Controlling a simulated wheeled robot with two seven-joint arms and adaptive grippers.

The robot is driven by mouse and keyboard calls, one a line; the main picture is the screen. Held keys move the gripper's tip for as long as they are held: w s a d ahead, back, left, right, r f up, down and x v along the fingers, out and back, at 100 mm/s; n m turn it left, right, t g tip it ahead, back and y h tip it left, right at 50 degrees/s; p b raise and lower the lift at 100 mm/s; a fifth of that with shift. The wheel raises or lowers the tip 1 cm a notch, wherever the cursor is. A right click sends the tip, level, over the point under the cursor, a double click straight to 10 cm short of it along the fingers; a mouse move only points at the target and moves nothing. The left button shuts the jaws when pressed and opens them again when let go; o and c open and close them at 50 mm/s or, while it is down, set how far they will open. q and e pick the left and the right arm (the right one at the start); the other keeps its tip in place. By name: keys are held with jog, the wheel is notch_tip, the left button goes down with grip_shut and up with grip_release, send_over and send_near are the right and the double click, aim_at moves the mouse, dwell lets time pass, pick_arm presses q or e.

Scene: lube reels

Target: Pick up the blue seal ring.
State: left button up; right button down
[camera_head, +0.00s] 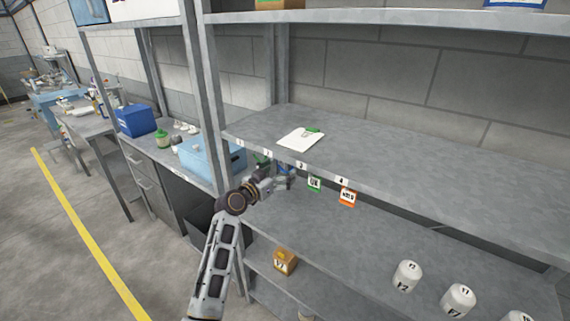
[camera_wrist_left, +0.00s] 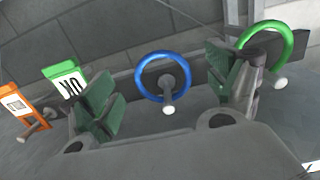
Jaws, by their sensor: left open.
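The blue seal ring (camera_wrist_left: 147,93) hangs on a grey peg (camera_wrist_left: 168,98) in the left wrist view. My left gripper (camera_wrist_left: 161,82) is open, its green-padded fingers apart on either side of the ring in the picture; I cannot tell whether they touch it. In the head view my left gripper (camera_head: 284,180) is under the front edge of the upper shelf and mostly hides the ring. A green ring (camera_wrist_left: 246,36) hangs on another peg beyond the right finger. My right gripper is not in view.
A green OK tag (camera_head: 314,184) and an orange tag (camera_head: 347,198) hang to the right of my left gripper. White containers (camera_head: 407,275) and an orange-brown box (camera_head: 285,262) stand lower down. A paper sheet (camera_head: 298,140) lies on the upper shelf (camera_head: 400,165).

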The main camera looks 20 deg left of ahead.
pick_arm(q)
jog(key=shift+p+x, duration=0.45)
jog(key=shift+x, duration=1.25)
jog(key=shift+r, duration=0.15)
jog(key=shift+c, duration=0.3)
jog(key=c, duration=0.7)
